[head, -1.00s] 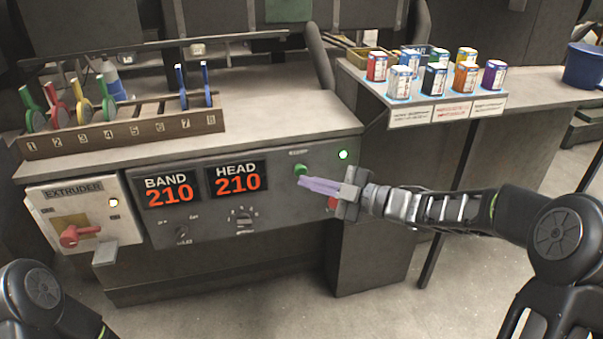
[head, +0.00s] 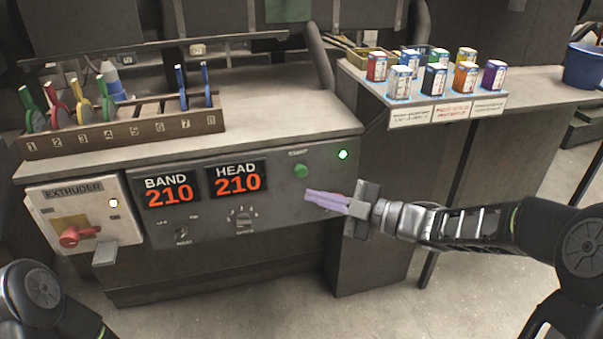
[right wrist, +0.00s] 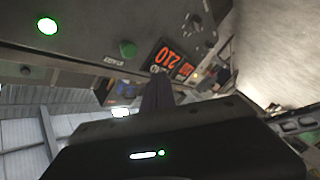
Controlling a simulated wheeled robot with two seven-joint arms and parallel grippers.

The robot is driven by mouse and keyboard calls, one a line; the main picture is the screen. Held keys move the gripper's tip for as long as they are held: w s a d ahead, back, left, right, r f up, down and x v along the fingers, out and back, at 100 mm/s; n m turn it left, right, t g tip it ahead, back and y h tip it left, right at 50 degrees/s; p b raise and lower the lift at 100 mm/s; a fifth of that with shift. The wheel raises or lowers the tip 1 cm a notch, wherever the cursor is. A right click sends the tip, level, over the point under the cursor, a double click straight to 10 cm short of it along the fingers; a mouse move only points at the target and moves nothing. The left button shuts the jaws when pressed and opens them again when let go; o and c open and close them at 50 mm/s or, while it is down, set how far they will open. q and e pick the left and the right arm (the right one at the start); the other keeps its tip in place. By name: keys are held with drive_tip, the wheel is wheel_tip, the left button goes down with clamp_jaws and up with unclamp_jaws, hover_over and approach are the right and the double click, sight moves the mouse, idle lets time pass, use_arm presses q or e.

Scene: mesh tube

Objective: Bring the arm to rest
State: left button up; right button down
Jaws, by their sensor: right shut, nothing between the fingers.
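My right gripper (head: 310,196) is shut and empty, its purple-grey fingers pointing left in front of the control panel (head: 285,215). It is below and a little right of the green start button (head: 301,171), apart from it in the head view. The button also shows in the right wrist view (right wrist: 127,48), upper left of the shut fingers (right wrist: 157,95). A green lamp (head: 343,155) glows above the gripper. Part of my left arm (head: 40,295) shows at the lower left of the head view; its gripper is not in view.
The displays (head: 238,179) read BAND 210 and HEAD 210. A red switch (head: 78,236) is on the extruder box. A numbered rack (head: 125,135) holds coloured tools on the bench. A shelf (head: 410,117) carries several coloured tins, with a blue bucket (head: 583,68) at right. Floor is clear in front.

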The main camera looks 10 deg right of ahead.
idle(0.4)
drive_tip(key=w+d+f+m+t+h, duration=0.1)
drive_tip(key=w+d+f+m+h, duration=0.15)
drive_tip(key=f+m, duration=0.25)
drive_tip(key=w+d+f+m+t+h, duration=0.1)
drive_tip(key=d+f+m+h, duration=0.25)
drive_tip(key=m, duration=0.25)
drive_tip(key=s+a+f+m+g+h, duration=0.1)
drive_tip(key=s+f+m, duration=0.15)
drive_tip(key=f, duration=0.45)
drive_tip(key=s+a+f+m+g+h, duration=0.1)
drive_tip(key=s+a+f+m+h, duration=0.15)
drive_tip(key=f, duration=0.45)
drive_tip(key=s+a+f+m+g, duration=0.2)
drive_tip(key=s+a+f+g, duration=0.1)
drive_tip(key=s+f, duration=0.5)
drive_tip(key=s+a+f+m+g, duration=0.2)
drive_tip(key=s+a+f+g, duration=0.3)
drive_tip(key=s, duration=0.5)
drive_tip(key=s+a+f+m+g, duration=0.2)
drive_tip(key=s+f, duration=0.5)
drive_tip(key=s, duration=0.1)
wheel_tip(320, 180, up, 24)
drive_tip(key=s+a+p, duration=0.1)
drive_tip(key=p, duration=2.3)
drive_tip(key=shift+s+a+n+y+p, duration=0.25)
drive_tip(key=shift+s+n+y+p, duration=0.05)
drive_tip(key=shift+s+y+p, duration=0.1)
